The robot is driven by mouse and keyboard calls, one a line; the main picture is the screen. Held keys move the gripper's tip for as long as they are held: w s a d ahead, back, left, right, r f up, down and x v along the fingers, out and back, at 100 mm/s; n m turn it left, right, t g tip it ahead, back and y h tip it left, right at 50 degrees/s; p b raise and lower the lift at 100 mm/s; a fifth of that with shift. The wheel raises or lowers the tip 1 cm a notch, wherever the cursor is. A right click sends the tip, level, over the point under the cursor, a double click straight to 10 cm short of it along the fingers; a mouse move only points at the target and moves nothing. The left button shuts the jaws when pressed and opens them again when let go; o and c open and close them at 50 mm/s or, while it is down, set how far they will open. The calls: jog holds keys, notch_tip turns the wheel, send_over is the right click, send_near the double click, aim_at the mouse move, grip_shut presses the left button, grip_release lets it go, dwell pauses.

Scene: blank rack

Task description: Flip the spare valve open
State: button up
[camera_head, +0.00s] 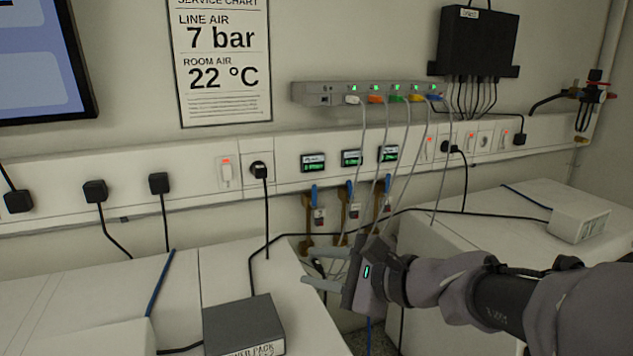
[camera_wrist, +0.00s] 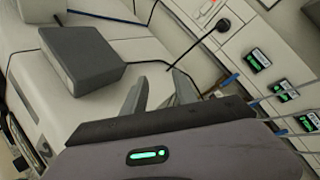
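Three brass valves with blue handles hang below the wall trunking in the head view: a left one (camera_head: 308,222), a middle one (camera_head: 344,215) and a right one (camera_head: 379,205). Their handles point up. Each carries a small tag too small to read, so I cannot tell which is the spare. My gripper (camera_head: 304,266) is in front of and below the valves, its fingers apart and empty, pointing left. In the wrist view my gripper (camera_wrist: 160,77) also shows open, with blue handles at the right, apart from the fingers.
Small green displays (camera_head: 313,162) sit above the valves. A grey power pack (camera_head: 243,325) lies on the left bench; it also shows in the wrist view (camera_wrist: 82,57). Thin cables from the network switch (camera_head: 372,93) hang across the valves. A right bench (camera_head: 480,225) holds a white box (camera_head: 579,224).

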jog(key=w+d+r+m+t+h+p, duration=0.1)
jog(key=w+d+r+m+t, duration=0.1)
jog(key=w+d+m+t, duration=0.5)
jog(key=m+h+p, duration=0.1)
jog(key=m+h, duration=0.3)
jog(key=m, duration=0.1)
send_near(350, 183)
jog(key=p+x, duration=0.3)
jog(key=x, duration=0.5)
jog(key=shift+f, duration=0.1)
jog(key=shift+p, duration=0.3)
grip_shut()
